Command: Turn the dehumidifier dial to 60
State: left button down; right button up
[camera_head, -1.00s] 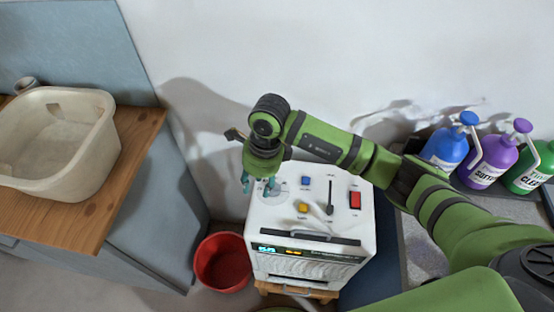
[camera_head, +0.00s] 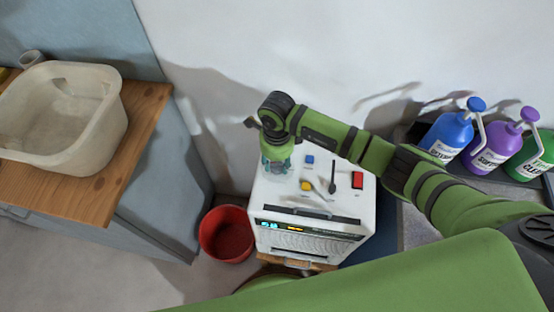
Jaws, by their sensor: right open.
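The white dehumidifier (camera_head: 315,218) stands at the centre, with a blue button (camera_head: 309,159), a yellow button (camera_head: 306,185), a dark lever (camera_head: 333,178) and a red switch (camera_head: 357,180) on its top panel. A small lit display (camera_head: 270,225) shows on its front edge; I cannot read its digits for certain. My right gripper (camera_head: 275,168) is open and points down over the panel's back left corner. The dial is not visible; the gripper covers that corner. I cannot tell whether the fingers touch anything. My left gripper is not in view.
A red bucket (camera_head: 227,234) stands on the floor left of the dehumidifier. A beige basin (camera_head: 112,128) sits on a wooden counter (camera_head: 138,150) at the left. Blue (camera_head: 447,134), purple (camera_head: 492,146) and green (camera_head: 530,160) bottles stand at the right. A wall is behind.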

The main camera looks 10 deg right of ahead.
grip_shut()
jog(key=shift+w+m+b, duration=0.1)
jog(key=shift+m+b, duration=0.2)
jog(key=shift+m, duration=0.4)
jog(key=m+b, duration=0.1)
jog(key=m, duration=0.2)
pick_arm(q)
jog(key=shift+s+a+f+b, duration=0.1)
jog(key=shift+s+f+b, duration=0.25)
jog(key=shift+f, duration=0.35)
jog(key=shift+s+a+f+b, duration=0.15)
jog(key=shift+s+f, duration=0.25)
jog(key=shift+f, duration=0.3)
pick_arm(e)
jog(key=shift+w+m, duration=0.1)
jog(key=shift+m, duration=2)
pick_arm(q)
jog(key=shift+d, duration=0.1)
